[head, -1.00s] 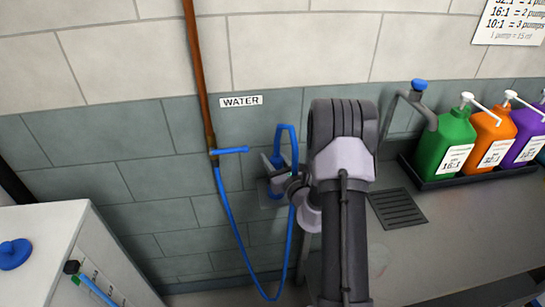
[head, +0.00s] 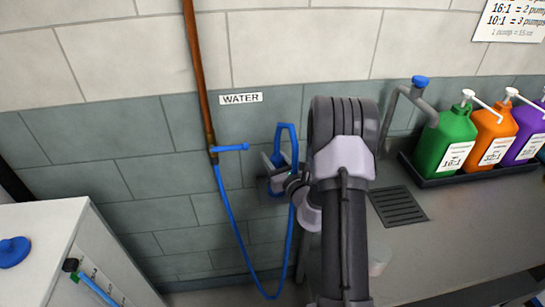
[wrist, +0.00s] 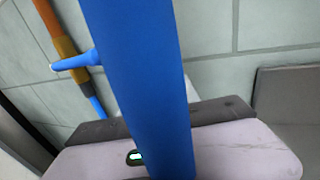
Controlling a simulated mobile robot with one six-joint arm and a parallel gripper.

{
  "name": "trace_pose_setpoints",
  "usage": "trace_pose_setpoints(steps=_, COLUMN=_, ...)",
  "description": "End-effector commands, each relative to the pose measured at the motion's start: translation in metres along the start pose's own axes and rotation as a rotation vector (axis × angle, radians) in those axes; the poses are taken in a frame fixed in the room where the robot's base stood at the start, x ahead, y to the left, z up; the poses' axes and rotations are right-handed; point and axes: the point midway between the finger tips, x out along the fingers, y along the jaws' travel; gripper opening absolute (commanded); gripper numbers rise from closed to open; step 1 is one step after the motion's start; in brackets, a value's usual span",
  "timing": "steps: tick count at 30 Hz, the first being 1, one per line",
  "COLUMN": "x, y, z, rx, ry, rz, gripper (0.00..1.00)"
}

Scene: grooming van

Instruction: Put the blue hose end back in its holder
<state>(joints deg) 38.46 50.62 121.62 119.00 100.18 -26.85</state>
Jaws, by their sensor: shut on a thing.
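My gripper (head: 277,172) is close to the tiled wall, left of my forearm in the head view, and is shut on the blue hose end (head: 292,143). The hose end stands roughly upright and bends over at its top. In the wrist view the hose end (wrist: 145,70) runs large from top to bottom across my gripper's pale body. The blue hose (head: 236,235) hangs in a loop from the wall tap to the hose end. A small grey plate (head: 270,207) shows on the wall just below my gripper. I cannot tell whether it is the holder; my gripper and arm cover part of this area.
A copper pipe with a blue-handled tap (head: 230,148) runs down the wall at left, beside a WATER label (head: 241,98). Right of my arm are a grey tap (head: 405,105), a drain grate (head: 398,206) and pump bottles (head: 445,142). A white cabinet (head: 45,235) stands lower left.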

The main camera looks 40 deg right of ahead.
Motion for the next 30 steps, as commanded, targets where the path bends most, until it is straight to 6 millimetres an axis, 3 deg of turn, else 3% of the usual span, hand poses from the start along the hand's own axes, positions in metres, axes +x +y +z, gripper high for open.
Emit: trace_pose_setpoints(steps=30, x=0.000, y=0.000, z=-0.013, rx=0.000, ry=-0.001, rz=0.000, gripper=0.00)
